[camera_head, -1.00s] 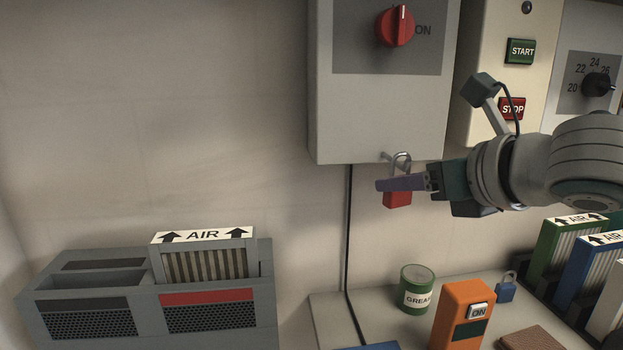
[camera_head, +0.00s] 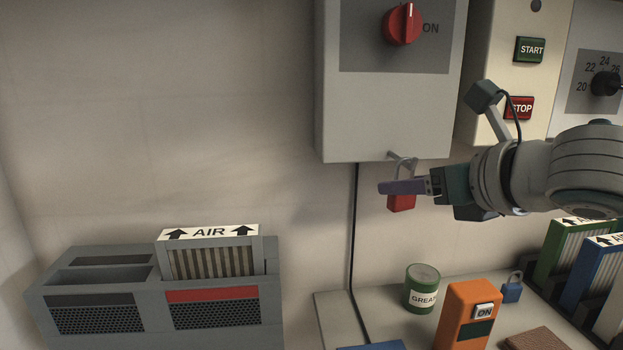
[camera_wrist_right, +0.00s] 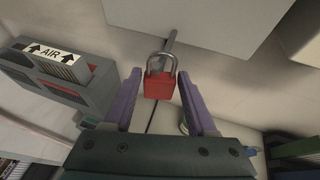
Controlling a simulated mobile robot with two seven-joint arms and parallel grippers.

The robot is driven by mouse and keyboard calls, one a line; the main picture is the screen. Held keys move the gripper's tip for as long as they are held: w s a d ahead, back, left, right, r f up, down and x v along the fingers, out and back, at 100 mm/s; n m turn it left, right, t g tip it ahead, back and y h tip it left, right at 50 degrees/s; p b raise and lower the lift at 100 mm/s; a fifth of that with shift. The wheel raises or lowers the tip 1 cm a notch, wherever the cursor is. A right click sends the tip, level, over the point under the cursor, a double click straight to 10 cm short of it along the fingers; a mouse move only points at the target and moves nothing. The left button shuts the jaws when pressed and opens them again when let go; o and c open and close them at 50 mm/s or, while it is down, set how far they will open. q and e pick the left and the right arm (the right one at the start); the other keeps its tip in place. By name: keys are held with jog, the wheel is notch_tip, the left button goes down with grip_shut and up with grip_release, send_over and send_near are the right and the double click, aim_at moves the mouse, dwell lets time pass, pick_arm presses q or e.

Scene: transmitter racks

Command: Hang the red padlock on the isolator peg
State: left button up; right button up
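The red padlock (camera_head: 401,202) is at the peg (camera_head: 394,155) under the grey isolator box (camera_head: 390,115). Its grey shackle is at the peg and appears to hang over it, body downward. In the right wrist view the padlock (camera_wrist_right: 159,86) is between my two purple fingers, with a narrow gap on each side. The peg (camera_wrist_right: 170,44) reaches the shackle there. My right gripper (camera_head: 385,188) is open around the padlock body, and its near finger hides part of it. My left gripper is not in view.
The box carries a red ON knob (camera_head: 402,25). Below are a grease can (camera_head: 422,289), an orange device (camera_head: 466,315) and a blue padlock (camera_head: 512,287) on the bench. A grey AIR filter housing (camera_head: 60,320) stands at left.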

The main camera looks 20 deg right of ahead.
jog(key=o, duration=0.4)
jog(key=shift+s, duration=0.1)
jog(key=shift+v, duration=4.9)
jog(key=s+a+f+m+g+p, duration=0.4)
jog(key=s+m, duration=0.5)
jog(key=m, duration=0.8)
jog(key=s+a+f+m+g+p, duration=0.2)
jog(key=s+a+f+m+g, duration=0.4)
jog(key=s+m, duration=0.7)
jog(key=w+r+m+p, duration=0.1)
jog(key=r+p, duration=1.1)
jog(key=r+m+p, duration=0.1)
jog(key=r+p, duration=1.2)
jog(key=w+a+r+m+p, duration=0.1)
jog(key=r+m+p, duration=0.1)
jog(key=r+p, duration=1)
jog(key=shift+w+r+p, duration=0.25)
jog(key=shift+w+p, duration=0.05)
jog(key=shift+p, duration=0.25)
